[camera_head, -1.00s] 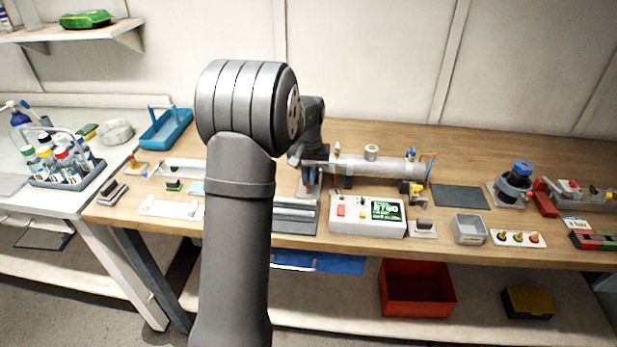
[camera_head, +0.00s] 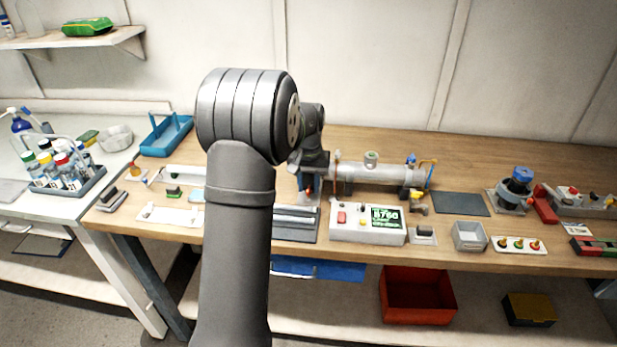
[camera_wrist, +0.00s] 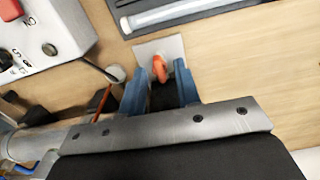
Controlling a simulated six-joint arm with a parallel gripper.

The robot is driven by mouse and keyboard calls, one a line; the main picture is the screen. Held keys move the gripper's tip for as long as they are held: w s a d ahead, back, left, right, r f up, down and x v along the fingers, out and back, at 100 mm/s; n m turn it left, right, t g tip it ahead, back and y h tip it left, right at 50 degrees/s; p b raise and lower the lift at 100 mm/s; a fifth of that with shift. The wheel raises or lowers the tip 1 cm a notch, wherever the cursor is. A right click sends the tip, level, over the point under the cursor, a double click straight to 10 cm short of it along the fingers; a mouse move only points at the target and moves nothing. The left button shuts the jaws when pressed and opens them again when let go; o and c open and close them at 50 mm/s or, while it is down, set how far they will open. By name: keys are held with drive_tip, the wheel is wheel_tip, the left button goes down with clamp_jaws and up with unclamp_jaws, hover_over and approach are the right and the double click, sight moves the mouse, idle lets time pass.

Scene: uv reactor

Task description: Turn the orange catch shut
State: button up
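The orange catch (camera_wrist: 160,68) stands on a small pale plate (camera_wrist: 150,47) on the wooden bench in the wrist view. My gripper (camera_wrist: 158,72) has its two blue fingers apart, one on each side of the catch, with a gap visible on both sides. The catch's near end lies between the fingertips. In the head view my gripper (camera_head: 305,184) is small and partly hidden by my arm, beside the left end of the grey reactor tube (camera_head: 365,172). A bit of orange shows there, but the catch's angle is unclear.
A white control box (camera_head: 368,222) with a lit display stands just right of my gripper. A grey tray (camera_head: 295,231) lies in front. An orange-brown rod (camera_wrist: 97,106) with a pale round cap stands close to the left finger. Bare wood lies right of the plate in the wrist view.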

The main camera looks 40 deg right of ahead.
sight(309, 188)
wheel_tip(309, 188, up, 17)
drive_tip(key=shift+r, duration=0.2)
drive_tip(key=shift+f, duration=0.15)
idle(0.6)
wheel_tip(309, 188, down, 17)
drive_tip(key=shift+f, duration=0.1)
idle(0.4)
